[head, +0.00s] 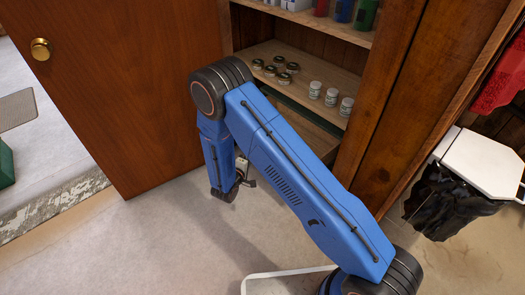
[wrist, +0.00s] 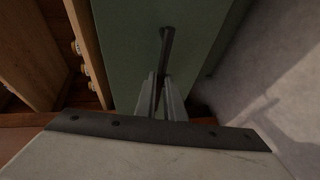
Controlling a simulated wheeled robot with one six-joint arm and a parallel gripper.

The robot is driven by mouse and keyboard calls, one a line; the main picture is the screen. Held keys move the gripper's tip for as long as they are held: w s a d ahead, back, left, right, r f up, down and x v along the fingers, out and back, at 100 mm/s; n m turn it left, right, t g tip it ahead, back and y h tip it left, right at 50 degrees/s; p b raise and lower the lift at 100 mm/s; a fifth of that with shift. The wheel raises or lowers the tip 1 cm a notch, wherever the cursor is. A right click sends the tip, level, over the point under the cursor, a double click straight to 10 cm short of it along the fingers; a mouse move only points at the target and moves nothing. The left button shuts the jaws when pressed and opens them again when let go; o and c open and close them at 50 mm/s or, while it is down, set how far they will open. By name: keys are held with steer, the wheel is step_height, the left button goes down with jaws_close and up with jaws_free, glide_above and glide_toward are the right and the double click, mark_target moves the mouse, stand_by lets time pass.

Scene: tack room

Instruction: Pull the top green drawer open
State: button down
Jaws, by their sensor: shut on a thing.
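The green drawer front (wrist: 128,40) fills the middle of the wrist view. A dark bar handle (wrist: 167,45) stands out from it. My gripper (wrist: 161,90) is shut on this handle, with its two fingers close together at the near end. In the head view a thin dark green strip (head: 318,122) shows under the shelf with jars. My blue arm hides most of the drawer there, so I cannot tell how far out it stands. My gripper (head: 243,174) shows small and partly hidden beyond my arm.
Several jars (head: 314,90) stand on the wooden shelf (head: 262,50) above the drawer. A brown door (head: 130,90) stands at the left. A white bin with a black bag (head: 452,195) is at the right. The pale floor left of my arm is clear.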

steer(key=shift+s+a, duration=0.55)
steer(key=shift+a, duration=0.25)
steer(key=c, duration=1.8)
jaws_free()
steer(key=shift+c, duration=0.2)
steer(key=v, duration=1.7)
steer(key=shift+s+a+r, duration=0.1)
steer(key=shift+s, duration=0.05)
